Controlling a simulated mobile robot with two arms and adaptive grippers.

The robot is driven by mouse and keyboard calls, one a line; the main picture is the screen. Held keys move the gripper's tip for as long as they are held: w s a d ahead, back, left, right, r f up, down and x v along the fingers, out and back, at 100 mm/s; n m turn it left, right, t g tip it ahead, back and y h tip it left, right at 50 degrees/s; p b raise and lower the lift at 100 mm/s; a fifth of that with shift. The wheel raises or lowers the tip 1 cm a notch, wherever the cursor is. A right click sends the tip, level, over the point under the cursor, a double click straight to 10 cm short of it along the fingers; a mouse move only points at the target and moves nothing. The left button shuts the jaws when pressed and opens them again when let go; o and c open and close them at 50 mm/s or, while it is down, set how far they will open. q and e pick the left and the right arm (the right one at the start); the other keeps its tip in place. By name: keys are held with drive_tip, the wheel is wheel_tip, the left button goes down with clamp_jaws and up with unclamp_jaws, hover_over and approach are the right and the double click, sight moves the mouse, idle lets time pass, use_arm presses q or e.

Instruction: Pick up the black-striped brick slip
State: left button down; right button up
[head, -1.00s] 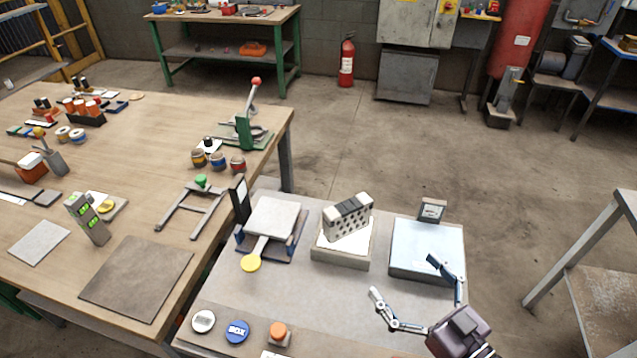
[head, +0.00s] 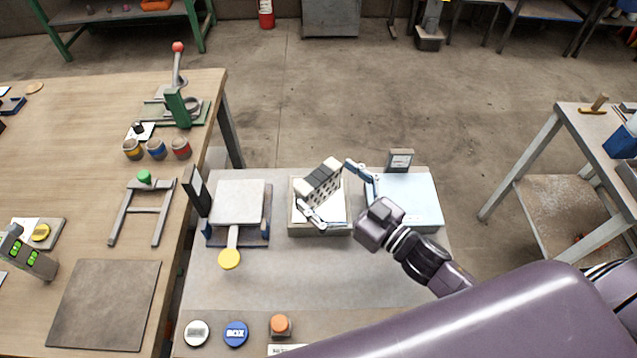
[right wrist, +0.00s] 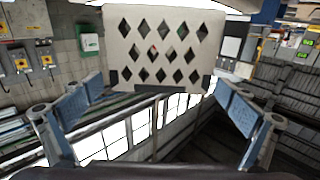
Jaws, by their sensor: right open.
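The black-striped brick slip (head: 319,182) is a pale hollow block with a dark grey band across its top. My left gripper is out of view.
A pale blue platform (head: 420,208) with a small display stands right of the pad. A grey plate press with a yellow paddle (head: 229,258) stands to the left. White, blue and orange buttons (head: 236,333) line the front. The grey tabletop (head: 300,270) between is clear.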

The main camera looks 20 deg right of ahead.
drive_tip(key=shift+w+a+r, duration=0.1)
drive_tip(key=shift+w+a, duration=0.2)
drive_tip(key=shift+w, duration=0.2)
drive_tip(key=shift+w+a, duration=0.15)
drive_tip(key=shift+w, duration=0.15)
drive_tip(key=shift+w+a, duration=0.1)
drive_tip(key=shift+w, duration=0.05)
drive_tip(key=shift+c, duration=1.7)
drive_tip(key=c, duration=1)
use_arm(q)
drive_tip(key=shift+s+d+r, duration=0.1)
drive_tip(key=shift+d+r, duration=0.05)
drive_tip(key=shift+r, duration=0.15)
use_arm(e)
drive_tip(key=shift+c, duration=0.2)
